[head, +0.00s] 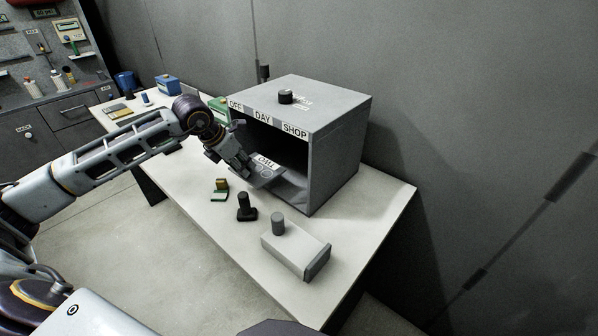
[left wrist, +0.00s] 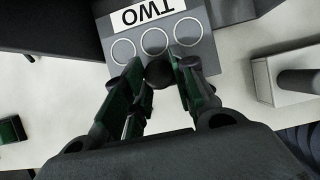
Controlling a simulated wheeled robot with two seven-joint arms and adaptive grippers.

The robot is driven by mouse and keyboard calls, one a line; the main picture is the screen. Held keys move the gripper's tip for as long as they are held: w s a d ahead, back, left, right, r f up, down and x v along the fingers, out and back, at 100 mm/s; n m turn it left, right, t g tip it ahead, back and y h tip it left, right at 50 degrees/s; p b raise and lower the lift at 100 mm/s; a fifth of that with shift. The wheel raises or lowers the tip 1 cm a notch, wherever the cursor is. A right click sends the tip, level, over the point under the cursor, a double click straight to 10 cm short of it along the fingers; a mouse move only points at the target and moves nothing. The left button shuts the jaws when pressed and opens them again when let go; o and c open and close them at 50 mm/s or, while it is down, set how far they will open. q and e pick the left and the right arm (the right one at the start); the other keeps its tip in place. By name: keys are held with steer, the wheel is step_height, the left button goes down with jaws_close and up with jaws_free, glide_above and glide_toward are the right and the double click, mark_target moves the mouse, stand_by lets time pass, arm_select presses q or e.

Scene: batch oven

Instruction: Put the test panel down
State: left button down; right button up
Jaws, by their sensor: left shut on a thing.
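The test panel (head: 266,172) is a grey plate with a white label and ring marks. In the left wrist view the panel (left wrist: 205,55) shows the word TWO and three rings. My left gripper (head: 246,168) is shut on the panel's dark knob at its near edge; the fingers (left wrist: 160,76) stand either side of the knob. The panel is at the open front of the grey oven (head: 338,150), at the mouth. I cannot tell whether its underside touches anything. My right gripper is not in view.
The oven's front reads OFF, DAY, SHOP. On the white table (head: 375,215) in front stand a small green and gold piece (head: 220,192), a black knobbed block (head: 246,210) and a light grey box (head: 295,250) with a grey knob. Blue and green boxes stand at the back left.

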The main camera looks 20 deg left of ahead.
mark_target(277, 168)
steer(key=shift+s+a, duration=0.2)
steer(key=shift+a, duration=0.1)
arm_select(q)
steer(key=shift+w, duration=0.1)
steer(key=shift+w+d+f+p, duration=0.45)
steer(key=shift+w+d+p, duration=0.25)
steer(key=shift+d+p, duration=0.1)
steer(key=shift+w+d+f, duration=0.45)
steer(key=shift+w+d, duration=0.15)
steer(key=shift+w+d+f+p, duration=0.3)
steer(key=shift+w+d+p, duration=0.05)
steer(key=shift+w+d, duration=0.1)
steer(key=shift+w+d+f, duration=0.35)
steer(key=shift+w+d, duration=0.05)
steer(key=shift+d, duration=0.05)
steer(key=shift+w+d+f, duration=0.2)
steer(key=shift+d, duration=0.05)
steer(key=shift+w+d+f, duration=0.5)
steer(key=shift+w+d, duration=0.2)
steer(key=shift+w+d+f, duration=0.5)
steer(key=shift+w+d, duration=0.15)
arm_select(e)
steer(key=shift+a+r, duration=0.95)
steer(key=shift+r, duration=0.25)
